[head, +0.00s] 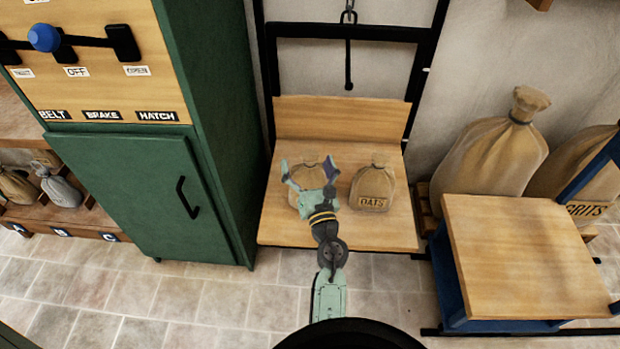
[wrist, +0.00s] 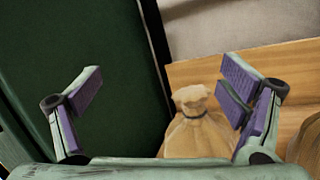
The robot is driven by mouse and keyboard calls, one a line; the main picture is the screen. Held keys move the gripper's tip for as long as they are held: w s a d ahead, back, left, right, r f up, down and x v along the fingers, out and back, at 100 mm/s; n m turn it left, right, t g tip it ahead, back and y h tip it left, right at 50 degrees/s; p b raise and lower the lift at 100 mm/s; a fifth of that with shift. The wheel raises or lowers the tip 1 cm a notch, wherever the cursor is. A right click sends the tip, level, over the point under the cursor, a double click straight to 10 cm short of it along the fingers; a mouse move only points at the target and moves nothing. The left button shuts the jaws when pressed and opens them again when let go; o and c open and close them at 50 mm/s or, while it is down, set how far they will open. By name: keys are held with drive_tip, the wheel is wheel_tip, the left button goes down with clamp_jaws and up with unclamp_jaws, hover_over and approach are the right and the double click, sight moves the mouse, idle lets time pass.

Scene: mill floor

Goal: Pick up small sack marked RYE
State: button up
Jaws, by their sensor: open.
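A small tan sack (head: 309,172) stands on the wooden hoist platform, left of a sack marked OATS (head: 373,188). My gripper covers its front, so no label on it can be read. In the wrist view the tied neck of this sack (wrist: 191,100) shows between the fingers, closer to the right one. My gripper (head: 311,170) is open and empty, in front of the sack in the head view. Whether it touches the sack cannot be told. A sliver of another sack (wrist: 306,145) shows at the right edge of the wrist view.
The wooden platform (head: 340,232) hangs in a black frame with a chain. A green cabinet (head: 222,120) stands close on the left. A blue-framed table (head: 520,250) and large sacks (head: 490,150) stand right. Small sacks (head: 60,188) sit on a shelf far left.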

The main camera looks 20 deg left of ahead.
sight(311, 167)
drive_tip(key=shift+o, duration=0.7)
drive_tip(key=d+f+n+g+h, duration=0.1)
drive_tip(key=d+f, duration=0.3)
drive_tip(key=f, duration=0.4)
drive_tip(key=shift+s+f+n+g+h+p, duration=0.35)
drive_tip(key=shift+n+h, duration=0.25)
drive_tip(key=shift+n, duration=0.2)
drive_tip(key=x, duration=0.7)
drive_tip(key=p+x, duration=0.1)
drive_tip(key=x, duration=0.2)
drive_tip(key=shift+a, duration=0.4)
drive_tip(key=c, duration=2)
drive_tip(key=shift+r+p, duration=0.3)
